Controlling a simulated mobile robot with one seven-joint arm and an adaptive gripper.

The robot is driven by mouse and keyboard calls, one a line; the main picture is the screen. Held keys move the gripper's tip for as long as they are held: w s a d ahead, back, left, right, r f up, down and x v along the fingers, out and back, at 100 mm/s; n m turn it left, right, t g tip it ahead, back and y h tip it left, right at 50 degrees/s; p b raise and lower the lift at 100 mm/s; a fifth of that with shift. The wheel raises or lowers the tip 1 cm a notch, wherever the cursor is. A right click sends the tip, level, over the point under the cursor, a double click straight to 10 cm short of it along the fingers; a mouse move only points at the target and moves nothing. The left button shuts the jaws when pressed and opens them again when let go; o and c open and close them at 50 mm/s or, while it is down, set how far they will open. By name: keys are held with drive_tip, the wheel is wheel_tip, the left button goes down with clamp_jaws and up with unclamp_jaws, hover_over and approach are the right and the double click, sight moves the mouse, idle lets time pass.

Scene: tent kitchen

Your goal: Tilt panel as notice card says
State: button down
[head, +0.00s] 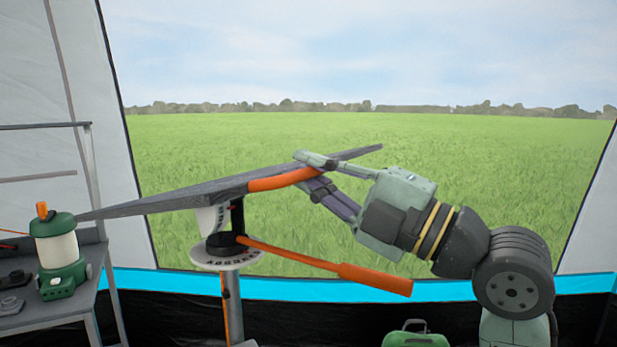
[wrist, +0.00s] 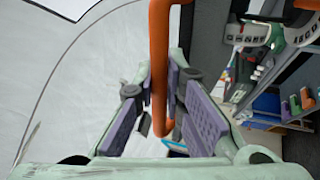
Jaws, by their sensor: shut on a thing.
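The dark grey panel (head: 160,202) sits on a post in the head view, seen nearly edge-on. It is tilted, its left end lower than its right end. An orange grip bar (head: 270,183) runs along its near edge. My gripper (head: 314,170) is shut on this bar at the right. In the wrist view the orange bar (wrist: 158,50) passes between the purple finger pads of my gripper (wrist: 163,90). A white scale piece (head: 208,220) hangs under the panel. An orange lever (head: 375,279) sticks out right below it. I cannot make out a readable notice card.
A lettered white disc (head: 222,262) sits on the post below the panel. A green lantern (head: 60,255) stands on a grey shelf (head: 55,315) at left. A green case (head: 415,338) is at the bottom. Open field lies beyond the tent window.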

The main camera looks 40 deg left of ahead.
drive_tip(key=c, duration=1.9)
unclamp_jaws()
drive_tip(key=shift+c, duration=0.2)
drive_tip(key=v, duration=1.2)
